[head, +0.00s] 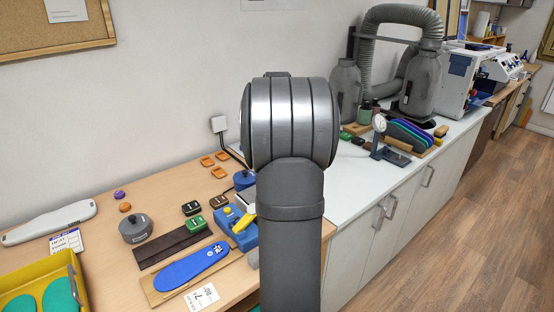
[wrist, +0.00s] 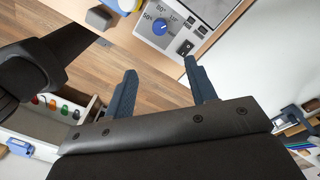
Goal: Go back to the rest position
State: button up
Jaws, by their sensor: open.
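My gripper shows in the wrist view (wrist: 160,82), its two dark blue fingers spread apart with nothing between them. It points toward the floor and a bench edge with a heater-like control box (wrist: 165,28) beyond. In the head view my own grey arm fills the middle and hides the gripper. A blue insole (head: 190,267) lies on a wooden board on the bench at the lower left of the head view, apart from my arm.
The wooden bench (head: 95,245) holds a grey round pot (head: 135,228), a yellow tray (head: 78,270) with green insoles, and small colored blocks. A white counter (head: 350,190) to the right carries a dial gauge (head: 380,124) and grey bottles. The floor (head: 460,220) at right is clear.

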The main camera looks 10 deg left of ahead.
jog(key=f, duration=1.1)
jog(key=s+f, duration=0.1)
jog(key=f, duration=0.5)
jog(key=shift+f, duration=0.25)
